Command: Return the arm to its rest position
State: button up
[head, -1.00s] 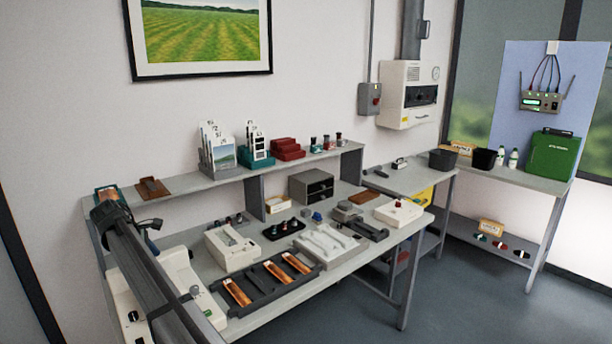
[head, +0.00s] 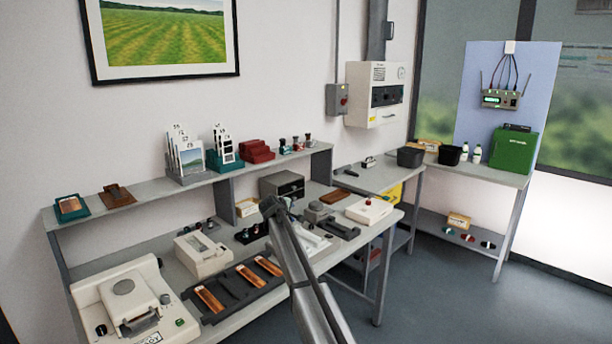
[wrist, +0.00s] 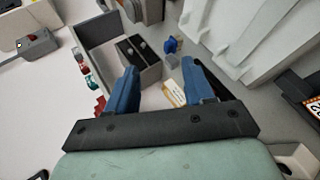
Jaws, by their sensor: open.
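My gripper (wrist: 162,84) shows in the wrist view with two blue fingers spread apart and nothing between them. In the head view my grey arm rises from the bottom edge to the middle of the bench, and its far end stands over the white moulded tray. The fingers cannot be made out there. Below the fingers, the wrist view shows a dark drawer box (wrist: 138,52), a small blue item (wrist: 170,45) and a cream box (wrist: 175,93).
The bench holds a black film rack (head: 230,292) with copper-coloured strips, a cream device (head: 203,254) and a white printer-like machine (head: 130,300). A raised shelf (head: 150,188) runs behind with card holders. A side bench (head: 475,170) at right carries black bins and a green case (head: 515,150).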

jog(key=w+d+f+m+t+h, duration=0.1)
jog(key=d+f+m, duration=0.15)
jog(key=d, duration=0.95)
jog(key=w+d+f+m, duration=0.1)
jog(key=d+f, duration=0.2)
jog(key=d, duration=0.9)
jog(key=s+d+f+m+g, duration=0.2)
jog(key=s+f+g, duration=0.1)
jog(key=s+f, duration=0.9)
jog(key=s+d+f+m+g, duration=0.25)
jog(key=s+f, duration=0.55)
jog(key=f, duration=0.8)
jog(key=s+f+m+g, duration=0.1)
jog(key=s+f+g, duration=0.1)
jog(key=s+f, duration=0.7)
jog(key=s+f+m+g+y, duration=0.15)
jog(key=s+f, duration=0.25)
jog(key=s, duration=0.9)
jog(key=s+f+g, duration=0.3)
jog(key=s+f, duration=0.4)
jog(key=s, duration=0.4)
jog(key=s+a+m+g+y, duration=0.1)
jog(key=s+a+m+g, duration=0.1)
jog(key=s, duration=1.4)
jog(key=s+a+f+m+g+y, duration=0.1)
jog(key=s+g, duration=0.4)
jog(key=s, duration=1.1)
jog(key=shift+s+a+m, duration=0.25)
jog(key=shift+a+m, duration=0.1)
jog(key=shift+a, duration=0.35)
